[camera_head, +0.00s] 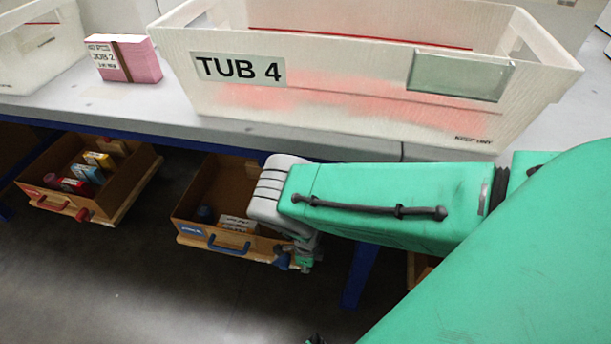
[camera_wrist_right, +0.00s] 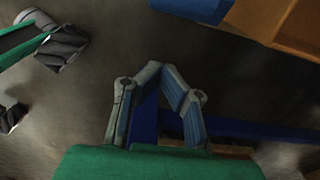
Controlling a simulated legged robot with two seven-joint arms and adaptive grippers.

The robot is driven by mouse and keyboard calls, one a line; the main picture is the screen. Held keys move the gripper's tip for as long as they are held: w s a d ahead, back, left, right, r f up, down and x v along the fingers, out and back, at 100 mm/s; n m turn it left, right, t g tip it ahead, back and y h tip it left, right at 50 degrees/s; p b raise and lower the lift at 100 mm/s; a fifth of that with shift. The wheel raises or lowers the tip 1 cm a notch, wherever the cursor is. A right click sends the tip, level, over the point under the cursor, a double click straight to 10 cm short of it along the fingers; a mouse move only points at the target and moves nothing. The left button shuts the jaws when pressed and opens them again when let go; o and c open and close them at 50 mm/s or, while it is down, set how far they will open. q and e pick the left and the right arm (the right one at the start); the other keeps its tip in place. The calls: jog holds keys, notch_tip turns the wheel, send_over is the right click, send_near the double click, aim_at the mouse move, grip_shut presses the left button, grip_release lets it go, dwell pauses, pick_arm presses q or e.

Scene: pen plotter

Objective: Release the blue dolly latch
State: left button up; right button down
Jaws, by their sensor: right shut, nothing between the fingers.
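The dolly with the blue handle (camera_head: 229,247) is a low wooden tray under the table. A small dark blue piece that looks like its latch (camera_head: 281,259) sits at its front right corner. My right gripper (camera_head: 305,258) is beside that corner, just right of the blue piece, partly hidden by my forearm and wrist. I cannot tell whether it touches the latch. In the right wrist view its fingers (camera_wrist_right: 161,70) are shut with nothing between them. There, a blue part (camera_wrist_right: 198,6) and the wooden box (camera_wrist_right: 294,28) lie beyond the fingertips. My left gripper is not in view.
The table (camera_head: 110,104) stands above the dollies, carrying a white tub labelled TUB 4 (camera_head: 330,105) and a pink paper stack (camera_head: 143,62). A red-handled dolly (camera_head: 62,207) is at left. A blue table leg (camera_head: 359,277) stands right of my gripper. The floor in front is clear.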

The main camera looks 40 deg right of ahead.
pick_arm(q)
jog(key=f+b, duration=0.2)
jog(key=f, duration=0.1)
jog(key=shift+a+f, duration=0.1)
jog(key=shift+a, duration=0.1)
pick_arm(e)
jog(key=w+a, duration=0.2)
jog(key=w, duration=0.1)
jog(key=shift+a+f, duration=0.3)
jog(key=shift+a, duration=0.05)
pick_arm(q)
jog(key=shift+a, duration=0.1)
